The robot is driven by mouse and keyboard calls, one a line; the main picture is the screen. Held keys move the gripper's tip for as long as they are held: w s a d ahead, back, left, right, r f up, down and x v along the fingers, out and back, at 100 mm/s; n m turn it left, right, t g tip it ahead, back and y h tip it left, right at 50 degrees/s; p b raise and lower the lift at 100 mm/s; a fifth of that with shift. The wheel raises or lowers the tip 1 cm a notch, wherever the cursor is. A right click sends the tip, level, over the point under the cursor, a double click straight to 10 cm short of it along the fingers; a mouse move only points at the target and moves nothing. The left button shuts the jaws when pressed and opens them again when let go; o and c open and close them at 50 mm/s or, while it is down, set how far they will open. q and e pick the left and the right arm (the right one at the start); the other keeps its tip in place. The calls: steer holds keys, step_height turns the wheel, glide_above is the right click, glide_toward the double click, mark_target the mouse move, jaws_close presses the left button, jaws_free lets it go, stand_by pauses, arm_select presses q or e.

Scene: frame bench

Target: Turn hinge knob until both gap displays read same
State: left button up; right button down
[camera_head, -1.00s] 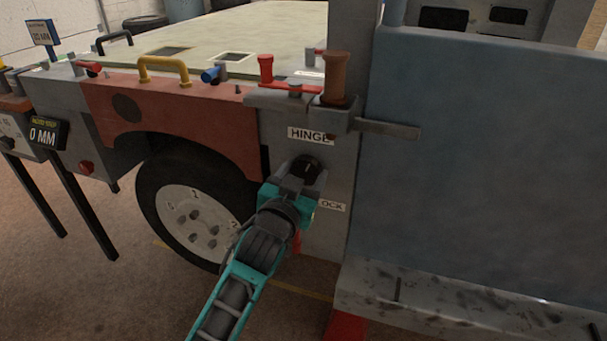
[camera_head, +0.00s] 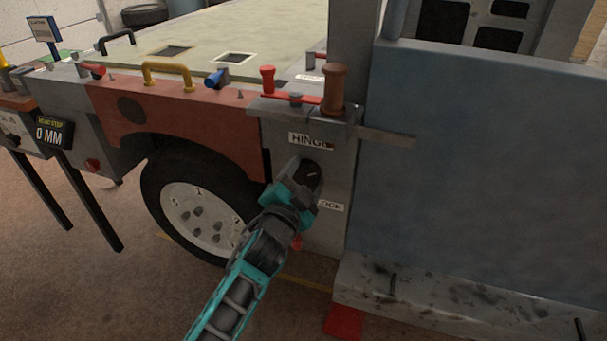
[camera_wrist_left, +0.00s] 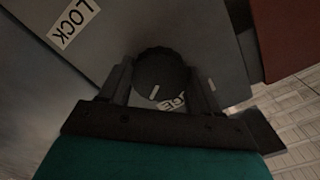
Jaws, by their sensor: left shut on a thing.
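The hinge knob (camera_head: 309,174) is a dark round knob with a pale pointer mark, on the grey post below the HINGE label (camera_head: 311,140). My left gripper (camera_head: 302,178) is shut on it. In the left wrist view the knob (camera_wrist_left: 161,75) sits between the two fingers of the gripper (camera_wrist_left: 161,88), its white mark pointing down toward the palm. One display (camera_head: 54,133) at the left reads 0 MM; its small heading is too blurred to be sure of. A blue-framed sign (camera_head: 42,30) stands at the back left, its text unclear. My right gripper is not in view.
A LOCK label (camera_head: 331,205) is below the knob, partly covered in the head view. A red lever (camera_head: 290,98) and brown handle (camera_head: 334,88) are above. A wheel (camera_head: 200,215) is left of my arm; a large blue-grey panel (camera_head: 480,170) fills the right.

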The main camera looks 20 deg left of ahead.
arm_select(q)
steer(key=shift+r+m, duration=0.1)
steer(key=shift+m, duration=0.2)
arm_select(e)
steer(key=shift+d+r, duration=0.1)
arm_select(q)
steer(key=o, duration=1.1)
steer(key=shift+c, duration=0.2)
steer(key=shift+s, duration=0.1)
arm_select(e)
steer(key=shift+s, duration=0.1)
